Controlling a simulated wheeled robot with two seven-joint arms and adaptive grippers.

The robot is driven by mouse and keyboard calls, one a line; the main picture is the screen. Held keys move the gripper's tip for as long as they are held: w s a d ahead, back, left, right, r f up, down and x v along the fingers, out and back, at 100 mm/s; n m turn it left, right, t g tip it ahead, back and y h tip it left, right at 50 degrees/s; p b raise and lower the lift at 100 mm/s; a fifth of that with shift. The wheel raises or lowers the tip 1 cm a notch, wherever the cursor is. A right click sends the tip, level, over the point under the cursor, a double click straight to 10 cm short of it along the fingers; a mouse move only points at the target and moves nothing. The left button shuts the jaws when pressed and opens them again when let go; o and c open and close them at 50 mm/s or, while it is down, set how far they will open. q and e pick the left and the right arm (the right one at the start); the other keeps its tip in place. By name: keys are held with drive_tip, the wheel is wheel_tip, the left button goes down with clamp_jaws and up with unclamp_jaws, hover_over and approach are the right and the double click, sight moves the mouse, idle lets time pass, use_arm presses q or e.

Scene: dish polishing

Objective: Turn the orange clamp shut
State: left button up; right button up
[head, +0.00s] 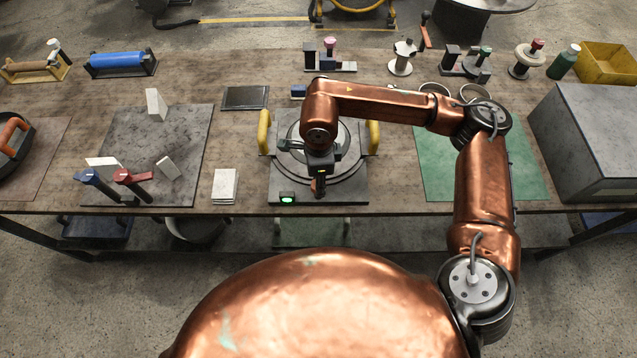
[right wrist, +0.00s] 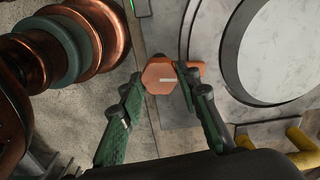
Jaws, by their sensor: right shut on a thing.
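The orange clamp (right wrist: 159,78) shows in the right wrist view as a hexagonal knob with a pale mark on its face, and an orange part reaches right behind the finger. It sits at the edge of the grey round-plate fixture (head: 355,189). My right gripper (right wrist: 160,82) has its green fingers on either side of the knob and is shut on it. In the head view my right gripper (head: 319,188) points down at the front edge of the fixture and mostly hides the clamp. My left gripper is in neither view.
Yellow handles (head: 373,137) flank the fixture, and a green lamp (head: 288,199) glows at its front left. White tiles (head: 225,184) lie to the left. A green mat (head: 433,180) and a grey box (head: 590,140) are to the right.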

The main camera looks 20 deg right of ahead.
drive_tip(key=shift+n+b, duration=0.6)
drive_tip(key=shift+n, duration=0.3)
drive_tip(key=o, duration=1.2)
drive_tip(key=shift+c, duration=0.2)
drive_tip(key=shift+r, duration=0.1)
wheel_tip(320, 180, up, 12)
